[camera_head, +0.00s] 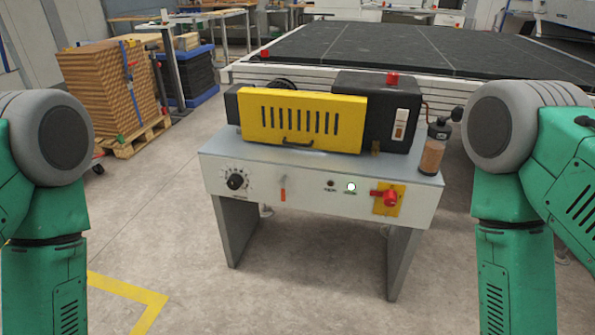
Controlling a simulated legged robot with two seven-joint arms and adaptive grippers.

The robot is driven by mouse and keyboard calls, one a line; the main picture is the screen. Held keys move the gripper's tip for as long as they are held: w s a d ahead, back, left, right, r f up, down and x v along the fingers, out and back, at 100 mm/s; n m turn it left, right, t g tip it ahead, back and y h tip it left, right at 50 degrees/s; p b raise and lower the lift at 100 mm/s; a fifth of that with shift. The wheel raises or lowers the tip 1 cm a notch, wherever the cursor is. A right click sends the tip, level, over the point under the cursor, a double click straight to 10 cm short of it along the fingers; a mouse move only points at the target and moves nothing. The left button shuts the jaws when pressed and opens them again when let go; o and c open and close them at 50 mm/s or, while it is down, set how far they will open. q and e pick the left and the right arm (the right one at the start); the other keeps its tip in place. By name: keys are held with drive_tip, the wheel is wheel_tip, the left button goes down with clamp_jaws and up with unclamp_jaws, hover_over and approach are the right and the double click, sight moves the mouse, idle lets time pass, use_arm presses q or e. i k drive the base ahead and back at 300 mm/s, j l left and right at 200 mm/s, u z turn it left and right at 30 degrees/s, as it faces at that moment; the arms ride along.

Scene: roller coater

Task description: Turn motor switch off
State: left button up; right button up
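The roller coater (225,172) stands ahead of me, a grey bench-like machine with a yellow slotted cover (270,120) on top. Its front panel carries a black dial (236,182), a small orange-red lever (283,188), a dark indicator (330,184) and a lit greenish-white indicator (351,187). A red rotary switch (389,197) sits on a yellow plate at the panel's right. A whitish switch plate (400,124) is on the black housing above. I cannot read which one is labelled motor. My green arms show at both sides, but neither gripper is in view.
A bottle with brown contents (433,148) stands at the machine top's right end. A large black-topped table (400,45) is behind. Stacked brown boards (105,90) sit on a pallet at left. The floor before the machine is clear, with yellow marking (135,290).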

sight(389, 196)
drive_tip(key=z, duration=0.3)
drive_tip(key=i+l, duration=0.15)
drive_tip(key=l, duration=0.25)
drive_tip(key=i+l+z, duration=0.1)
drive_tip(key=l, duration=0.3)
drive_tip(key=i+l, duration=0.15)
drive_tip(key=l, duration=0.3)
drive_tip(key=i+l+z, duration=0.1)
drive_tip(key=l, duration=0.3)
drive_tip(key=i, duration=0.05)
